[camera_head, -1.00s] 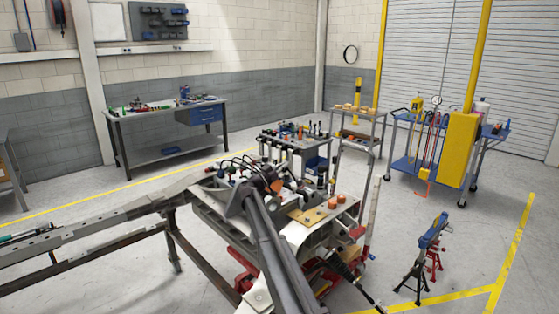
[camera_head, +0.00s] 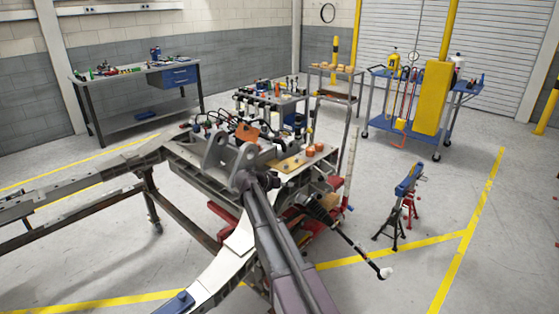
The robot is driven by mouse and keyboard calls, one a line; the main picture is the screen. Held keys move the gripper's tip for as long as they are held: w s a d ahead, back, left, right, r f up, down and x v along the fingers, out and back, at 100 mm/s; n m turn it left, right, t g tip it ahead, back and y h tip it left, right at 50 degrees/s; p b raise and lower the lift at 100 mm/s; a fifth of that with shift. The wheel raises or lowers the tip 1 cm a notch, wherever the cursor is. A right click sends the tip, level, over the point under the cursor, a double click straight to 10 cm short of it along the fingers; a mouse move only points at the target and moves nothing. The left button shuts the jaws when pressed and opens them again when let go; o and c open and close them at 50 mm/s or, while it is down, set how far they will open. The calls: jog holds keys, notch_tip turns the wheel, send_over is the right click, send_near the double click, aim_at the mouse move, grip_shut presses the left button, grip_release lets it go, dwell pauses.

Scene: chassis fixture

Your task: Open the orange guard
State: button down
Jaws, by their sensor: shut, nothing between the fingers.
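An orange piece (camera_head: 247,136), which looks like the orange guard, sits among dark cables and parts on top of the chassis fixture (camera_head: 205,175), near the middle of the view. It is small and partly hidden by a grey forked bracket (camera_head: 222,155) in front of it. I cannot tell whether it is open or shut.
A black rod with a white tip (camera_head: 385,272) sticks out to the right. Long chassis rails (camera_head: 85,190) extend left. A blue-topped stand (camera_head: 408,182) is at right.

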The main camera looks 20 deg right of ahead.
jog(key=s+a+f+n+g+y+b, duration=0.1)
jog(key=s+a+f+n+y+b, duration=0.2)
jog(key=s+f, duration=0.4)
jog(key=s+a+f+n+g+y+b, duration=0.1)
jog(key=s+a+f+n+y+b, duration=0.2)
jog(key=s+f, duration=0.4)
jog(key=s+a+f+n+g+y+b, duration=0.1)
jog(key=s+a+f+y+b, duration=0.3)
jog(key=s, duration=1.2)
notch_tip(320, 180, down, 4)
jog(key=shift+s+a+n+g+y, duration=0.3)
jog(key=shift+a+n+y, duration=0.6)
jog(key=shift+a+y, duration=0.3)
